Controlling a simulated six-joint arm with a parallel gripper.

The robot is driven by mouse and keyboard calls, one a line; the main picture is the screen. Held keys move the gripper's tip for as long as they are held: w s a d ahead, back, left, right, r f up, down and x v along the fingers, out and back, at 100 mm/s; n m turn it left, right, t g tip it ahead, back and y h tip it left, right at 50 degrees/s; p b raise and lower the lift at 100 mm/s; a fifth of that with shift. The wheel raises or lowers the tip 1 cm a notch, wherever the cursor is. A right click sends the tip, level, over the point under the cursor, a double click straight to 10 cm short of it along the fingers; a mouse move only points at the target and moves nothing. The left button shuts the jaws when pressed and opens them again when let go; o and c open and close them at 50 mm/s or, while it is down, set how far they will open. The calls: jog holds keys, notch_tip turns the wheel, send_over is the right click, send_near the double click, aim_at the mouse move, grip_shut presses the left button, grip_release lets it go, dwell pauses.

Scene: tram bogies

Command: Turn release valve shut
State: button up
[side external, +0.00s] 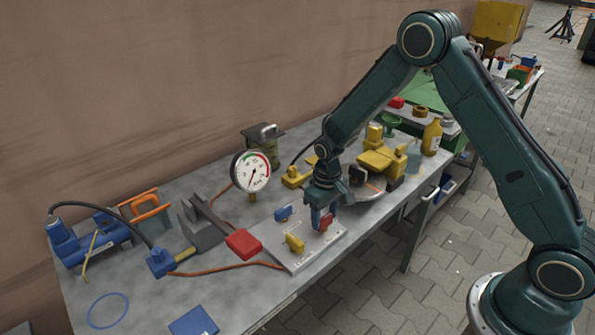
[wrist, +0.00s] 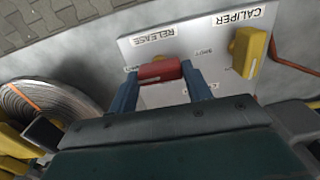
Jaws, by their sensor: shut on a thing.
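The valve panel (side external: 305,252) is a light plate lying on the bench. In the wrist view, its RELEASE label (wrist: 182,36) is beside a red valve handle (wrist: 158,70). The handle lies crosswise in that view, between two blue fingers. My gripper (wrist: 163,80) is shut on this red handle, with one finger at each end. The small position labels near it are too small to read surely. In the side view, my gripper (side external: 323,215) points down at the panel, and the red handle (side external: 327,222) shows partly beside the fingers.
A yellow handle (side external: 294,243) by the CALIPER label (wrist: 246,19) and a blue handle (side external: 283,213) stand close by on the panel. A dial gauge (side external: 251,171) stands behind. A red-headed tool (side external: 243,243) lies left.

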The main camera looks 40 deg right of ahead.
aim_at(324, 217)
jog(key=o, duration=1)
jog(key=shift+r, duration=0.1)
notch_tip(324, 217, up, 14)
jog(key=shift+f, duration=0.15)
dwell(0.4)
